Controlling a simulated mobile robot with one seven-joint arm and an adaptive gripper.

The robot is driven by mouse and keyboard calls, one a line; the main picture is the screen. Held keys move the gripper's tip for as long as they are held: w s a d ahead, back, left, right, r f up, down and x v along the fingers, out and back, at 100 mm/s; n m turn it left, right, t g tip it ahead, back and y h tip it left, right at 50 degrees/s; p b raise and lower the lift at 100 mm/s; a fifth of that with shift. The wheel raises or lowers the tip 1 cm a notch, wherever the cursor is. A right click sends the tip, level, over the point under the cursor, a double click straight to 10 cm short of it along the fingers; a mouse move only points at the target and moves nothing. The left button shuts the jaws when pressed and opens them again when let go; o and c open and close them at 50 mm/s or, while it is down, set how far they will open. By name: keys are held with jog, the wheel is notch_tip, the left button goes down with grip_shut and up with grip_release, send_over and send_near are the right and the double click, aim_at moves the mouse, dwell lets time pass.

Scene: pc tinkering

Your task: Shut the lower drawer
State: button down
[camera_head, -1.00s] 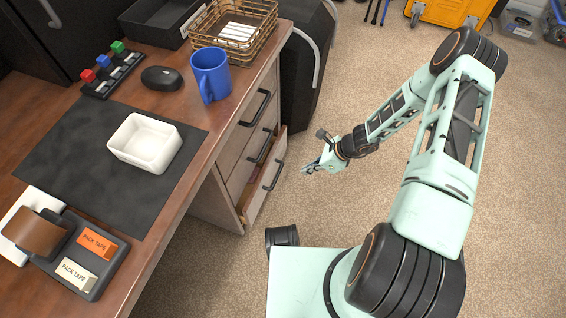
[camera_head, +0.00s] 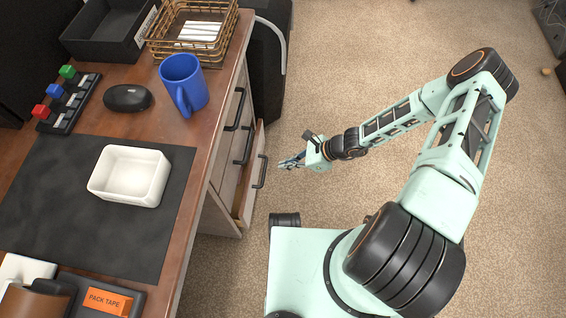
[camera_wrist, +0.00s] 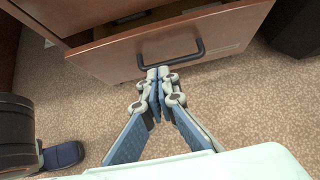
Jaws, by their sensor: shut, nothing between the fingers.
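The lower drawer (camera_head: 254,181) is the bottom one of the desk's drawer stack and stands partly pulled out. Its dark handle (camera_head: 261,171) faces my arm. In the wrist view the drawer's wooden front (camera_wrist: 222,40) fills the upper part, with the handle (camera_wrist: 170,57) across it. My gripper (camera_head: 281,163) is shut and empty, just to the right of the drawer front in the head view. In the wrist view my fingertips (camera_wrist: 158,72) point at the handle, just below its bar. I cannot tell whether they touch it.
The upper drawers (camera_head: 236,120) look closed. The desk top (camera_head: 200,160) holds a blue mug (camera_head: 183,84), a white bowl (camera_head: 130,176), a wire basket (camera_head: 193,48) and a mouse (camera_head: 127,98). Carpet floor (camera_head: 350,90) is free to the right of the drawers.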

aim_at(253, 170)
jog(key=shift+w+a+f+b, duration=0.15)
jog(key=shift+a+f+b, duration=0.55)
jog(key=shift+a, duration=0.85)
jog(key=shift+w+a+f+b, duration=0.1)
jog(key=shift+a+f+b, duration=0.25)
jog(key=shift+a+f, duration=0.95)
jog(key=shift+w+a+f+b, duration=0.15)
jog(key=shift+a+f+b, duration=0.4)
jog(key=shift+a, duration=1.2)
